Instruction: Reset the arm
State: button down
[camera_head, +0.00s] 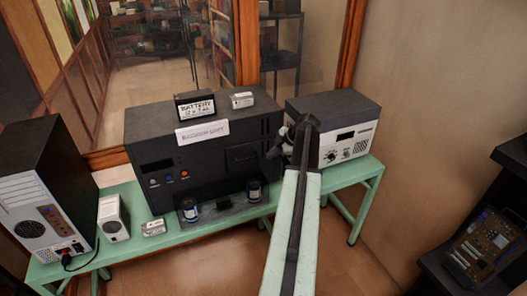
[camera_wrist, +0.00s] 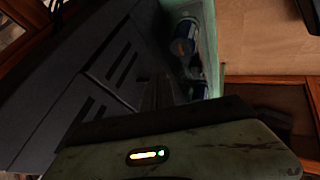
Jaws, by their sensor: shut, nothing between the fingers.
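My arm stretches from the bottom of the head view up to the bench, and its end bends to the left. My gripper (camera_head: 279,146) is small and dark there, in front of the right end of a large black unit (camera_head: 147,131). In the wrist view the gripper (camera_wrist: 162,88) is dim, with the fingers together and nothing held. The slotted dark face of a box (camera_wrist: 90,85) is close on the left of that view. I cannot tell whether the gripper touches it.
A green bench (camera_head: 360,172) carries the unit, a white-fronted instrument (camera_head: 345,143), a computer tower (camera_head: 38,212) and a small white box (camera_head: 112,219). Two blue-labelled cans (camera_head: 190,209) stand in front of the unit. A dark shelf (camera_head: 425,258) is at right.

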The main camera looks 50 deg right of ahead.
jog(key=p+v, duration=0.2)
jog(key=v, duration=0.3)
jog(key=w+a+f+n+g+y+b, duration=0.1)
jog(key=w+a+f+n+b, duration=0.1)
jog(key=w+a, duration=0.7)
jog(key=w+a+f+n+y+b, duration=0.1)
jog(key=w+a+f+n+b, duration=0.1)
jog(key=w+a, duration=0.75)
jog(key=w+a+f+n+g+y+b, duration=0.1)
jog(key=w+a+f, duration=0.15)
jog(key=a, duration=0.75)
jog(key=w+a+f+n+g+b, duration=0.1)
jog(key=w+a+n, duration=0.15)
jog(key=a, duration=0.85)
jog(key=s+a+f+m+g+h+b, duration=0.1)
jog(key=s+a+f+m+g+b, duration=0.15)
jog(key=a, duration=0.95)
jog(key=s+a+f+m+g+b, duration=0.1)
jog(key=s+a+f+m, duration=0.2)
jog(key=a, duration=0.8)
jog(key=s+d+f+m+h, duration=0.1)
jog(key=s+m+h, duration=0.2)
jog(key=m, duration=0.9)
jog(key=s+g, duration=0.1)
jog(key=s, duration=0.1)
jog(key=shift+s+d+f+m, duration=0.2)
jog(key=shift+s+d+m, duration=0.1)
jog(key=shift+d, duration=0.1)
